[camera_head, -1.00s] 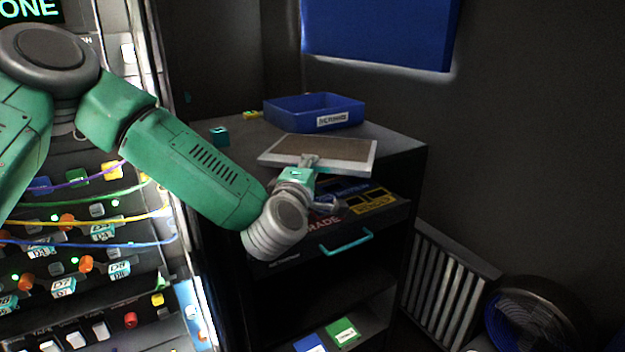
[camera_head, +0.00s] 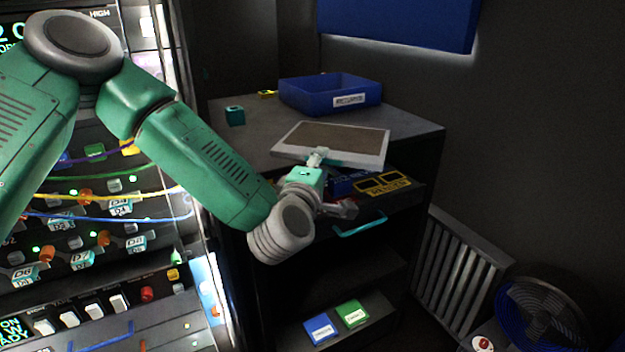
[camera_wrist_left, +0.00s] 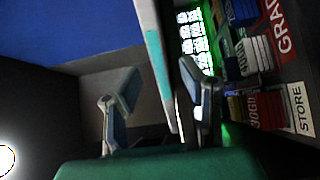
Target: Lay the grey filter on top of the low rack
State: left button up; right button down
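The grey filter (camera_head: 344,137) is a flat panel with a brownish mesh and a light frame. It lies at the front of the top of the low dark rack (camera_head: 412,117), its near edge at or slightly over the rack's front edge. My left gripper (camera_head: 330,183) is at this near edge. In the left wrist view the filter shows edge-on (camera_wrist_left: 157,60) between the two spread fingers of the gripper (camera_wrist_left: 162,98). My right gripper is out of view.
A blue tray (camera_head: 308,98) stands behind the filter, with a small teal block (camera_head: 235,116) to its left. A lit control panel (camera_head: 100,215) is left, a radiator (camera_head: 460,270) and fan (camera_head: 540,312) right.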

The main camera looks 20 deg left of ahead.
pick_arm(q)
jog(key=s+d, duration=0.1)
jog(key=s, duration=0.8)
jog(key=s+d+f+m+g+h, duration=0.2)
jog(key=s+f+m+g, duration=0.4)
jog(key=f, duration=0.7)
jog(key=s+d+f+m+g+h, duration=0.1)
jog(key=s+f+m+g+h, duration=0.25)
jog(key=s+f+m, duration=0.7)
jog(key=s+a+f+m+g+y, duration=0.3)
jog(key=s+a+f+g, duration=0.4)
jog(key=s+f, duration=0.4)
jog(key=s+a, duration=0.1)
jog(key=s, duration=0.2)
jog(key=shift+a+f+g, duration=0.2)
jog(key=shift+a+g, duration=0.1)
jog(key=shift+g, duration=0.05)
jog(key=shift+o, duration=0.4)
jog(key=shift+m, duration=0.25)
jog(key=o, duration=0.5)
jog(key=shift+c, duration=0.2)
jog(key=shift+w, duration=0.2)
